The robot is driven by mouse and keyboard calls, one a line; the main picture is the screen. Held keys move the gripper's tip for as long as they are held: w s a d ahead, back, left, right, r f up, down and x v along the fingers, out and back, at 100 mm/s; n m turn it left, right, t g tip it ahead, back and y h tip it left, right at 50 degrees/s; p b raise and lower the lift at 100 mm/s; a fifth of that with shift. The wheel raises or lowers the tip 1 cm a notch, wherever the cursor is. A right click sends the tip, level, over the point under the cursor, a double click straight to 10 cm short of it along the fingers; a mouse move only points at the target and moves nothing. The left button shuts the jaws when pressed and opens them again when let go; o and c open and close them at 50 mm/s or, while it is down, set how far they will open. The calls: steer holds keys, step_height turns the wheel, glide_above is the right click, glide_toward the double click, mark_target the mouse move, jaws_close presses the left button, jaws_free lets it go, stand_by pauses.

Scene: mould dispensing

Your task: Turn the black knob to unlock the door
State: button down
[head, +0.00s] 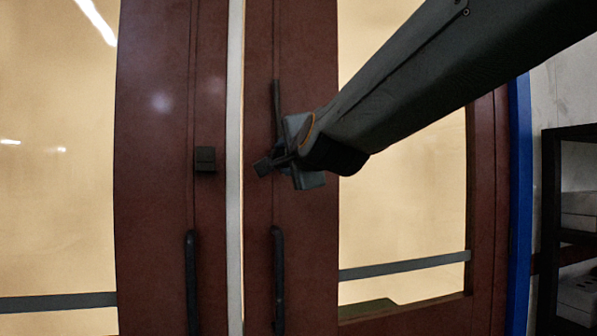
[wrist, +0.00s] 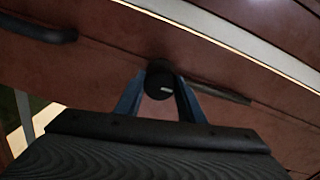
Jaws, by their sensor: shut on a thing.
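The black knob (wrist: 160,82) sits on the dark red door (wrist: 100,62) in the wrist view. It is round and dark, with a small pale mark on its face. My gripper (wrist: 159,80) has its two blue-grey fingers shut on it, one on each side. In the head view my gripper (head: 268,165) reaches in from the upper right to the inner edge of the right door (head: 300,230). There the gripper hides most of the knob, and I cannot tell its turn angle.
A black square fitting (head: 205,158) is on the left door (head: 155,200). Vertical black handles stand lower on the left door (head: 191,280) and right door (head: 278,280). A pale strip (head: 235,200) runs between the doors. A dark shelf (head: 552,220) stands at the far right.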

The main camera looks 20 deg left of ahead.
steer(key=shift+f+m+b, duration=0.15)
steer(key=shift+m+b, duration=0.25)
steer(key=c, duration=1.2)
jaws_free()
steer(key=v, duration=0.7)
steer(key=shift+s+d, duration=0.25)
